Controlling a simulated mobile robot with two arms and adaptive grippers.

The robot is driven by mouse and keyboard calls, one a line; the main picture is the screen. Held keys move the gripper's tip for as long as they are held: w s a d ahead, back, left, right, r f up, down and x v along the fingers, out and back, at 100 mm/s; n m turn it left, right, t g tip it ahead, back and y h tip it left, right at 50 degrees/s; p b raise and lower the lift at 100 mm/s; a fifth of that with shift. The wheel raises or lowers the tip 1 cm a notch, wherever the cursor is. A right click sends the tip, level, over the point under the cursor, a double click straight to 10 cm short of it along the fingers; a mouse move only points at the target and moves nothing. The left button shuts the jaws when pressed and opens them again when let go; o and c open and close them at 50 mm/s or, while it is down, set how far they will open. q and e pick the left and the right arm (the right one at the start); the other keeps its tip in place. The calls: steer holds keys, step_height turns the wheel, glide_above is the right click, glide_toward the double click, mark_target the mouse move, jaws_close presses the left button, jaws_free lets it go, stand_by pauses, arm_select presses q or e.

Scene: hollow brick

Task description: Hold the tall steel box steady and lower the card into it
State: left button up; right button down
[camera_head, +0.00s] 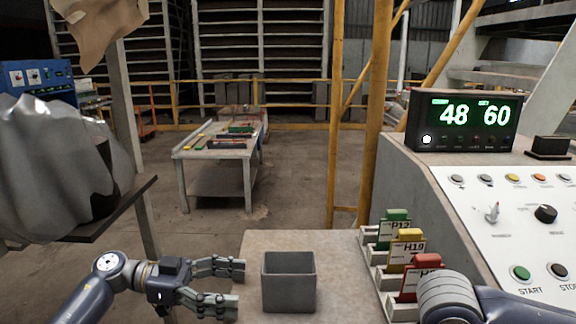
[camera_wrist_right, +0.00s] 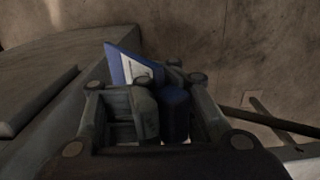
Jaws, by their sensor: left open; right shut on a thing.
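The tall steel box (camera_head: 288,288) is grey, open at the top, and stands upright on the table. My left gripper (camera_head: 236,284) is open to the left of the box, its two fingers pointing at the box's left side with a small gap. In the right wrist view, my right gripper (camera_wrist_right: 165,100) is shut on a blue card (camera_wrist_right: 122,66) with a white label, which sticks up tilted past the fingers. In the head view my right arm shows at the lower right, but its fingers and the blue card do not show.
Green (camera_head: 396,224), yellow (camera_head: 407,246) and red (camera_head: 423,275) cards stand in a pale rack right of the box. A control panel (camera_head: 520,225) with a lit display (camera_head: 463,122) rises at the right. Bare table top (camera_head: 330,243) lies behind the box.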

mark_target(283, 289)
arm_select(q)
steer(key=shift+w+d, duration=0.35)
steer(key=shift+s+d, duration=0.15)
steer(key=shift+d, duration=0.15)
steer(key=d, duration=0.1)
steer(key=d+b, duration=0.1)
steer(key=d, duration=0.2)
steer(key=shift+s+d+f, duration=0.1)
steer(key=shift+d+f, duration=0.2)
steer(key=shift+d+r+p, duration=0.2)
steer(key=shift+d+p, duration=0.55)
steer(key=shift+d, duration=0.4)
steer(key=shift+d+f+p, duration=0.1)
steer(key=shift+d+p, duration=0.25)
steer(key=shift+d, duration=0.5)
steer(key=shift+d+f, duration=0.15)
steer(key=shift+f, duration=0.05)
arm_select(e)
steer(key=shift+w+d+r, duration=0.1)
steer(key=shift+w+r, duration=0.1)
steer(key=shift+r, duration=0.6)
